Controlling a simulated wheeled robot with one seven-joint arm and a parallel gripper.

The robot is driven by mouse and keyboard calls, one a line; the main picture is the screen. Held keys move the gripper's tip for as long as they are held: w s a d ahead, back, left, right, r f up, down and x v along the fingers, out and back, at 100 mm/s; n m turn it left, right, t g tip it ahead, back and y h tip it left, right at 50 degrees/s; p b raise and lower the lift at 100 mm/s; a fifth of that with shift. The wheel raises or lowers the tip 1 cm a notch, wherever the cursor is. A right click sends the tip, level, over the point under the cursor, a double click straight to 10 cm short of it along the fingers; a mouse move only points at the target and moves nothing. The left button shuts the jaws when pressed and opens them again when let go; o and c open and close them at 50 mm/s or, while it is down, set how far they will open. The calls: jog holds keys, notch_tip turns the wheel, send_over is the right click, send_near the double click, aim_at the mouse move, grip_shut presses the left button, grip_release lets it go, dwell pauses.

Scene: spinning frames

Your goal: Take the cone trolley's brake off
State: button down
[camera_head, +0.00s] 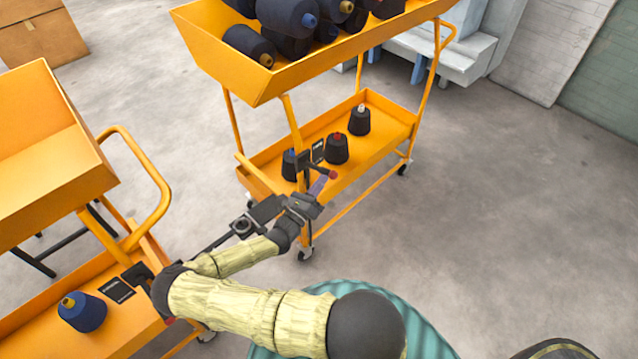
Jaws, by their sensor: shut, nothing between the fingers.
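The orange cone trolley (262,86) stands at the upper middle, with dark cones in its tilted top tray and several on its lower shelf (381,149). A black brake lever with a red knob (333,174) sticks out from its near end post, beside a small dark plate (318,151). My gripper (319,187) is shut and empty, just below and left of the red knob. It looks very near the lever, but I cannot tell whether it touches. The gripper and wrist hide part of the lower post above the near caster (305,254).
A second orange trolley (78,200) stands at left with a blue cone (82,311); my arm passes over its near edge. Cardboard boxes (42,38) are at top left. A pale bench (430,60) stands behind. Grey floor (500,230) at right is clear.

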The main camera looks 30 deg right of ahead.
jog(key=shift+s, duration=0.1)
jog(key=b+v, duration=0.2)
jog(key=v, duration=1.5)
jog(key=shift+a, duration=0.25)
